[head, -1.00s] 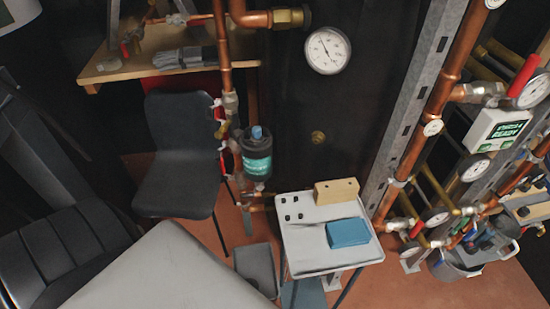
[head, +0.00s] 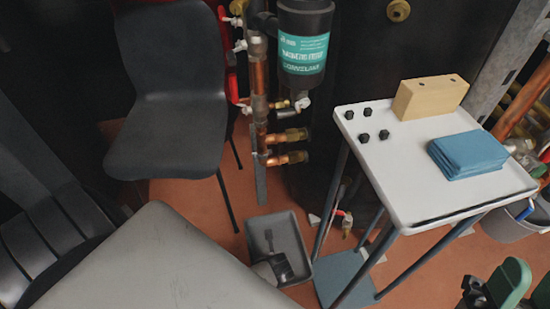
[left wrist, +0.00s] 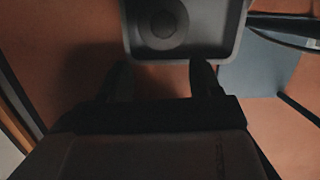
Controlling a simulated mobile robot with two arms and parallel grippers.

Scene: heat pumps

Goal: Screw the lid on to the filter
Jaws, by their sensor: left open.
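The filter (head: 304,45) is a dark upright cylinder with a teal label, mounted on copper pipework at the top of the head view. In the left wrist view the tray (left wrist: 236,25) holds a round dark disc with a raised centre (left wrist: 163,24), perhaps the lid. My left gripper (left wrist: 162,80) is open and empty, its fingertips near the tray's close edge. My right gripper is not in view.
A white stand (head: 430,205) on the right holds a tan block (head: 430,97), a folded blue cloth (head: 467,155) and several black knobs. A dark chair (head: 170,100) stands on the left. Unclear green and black objects (head: 508,284) show at lower right.

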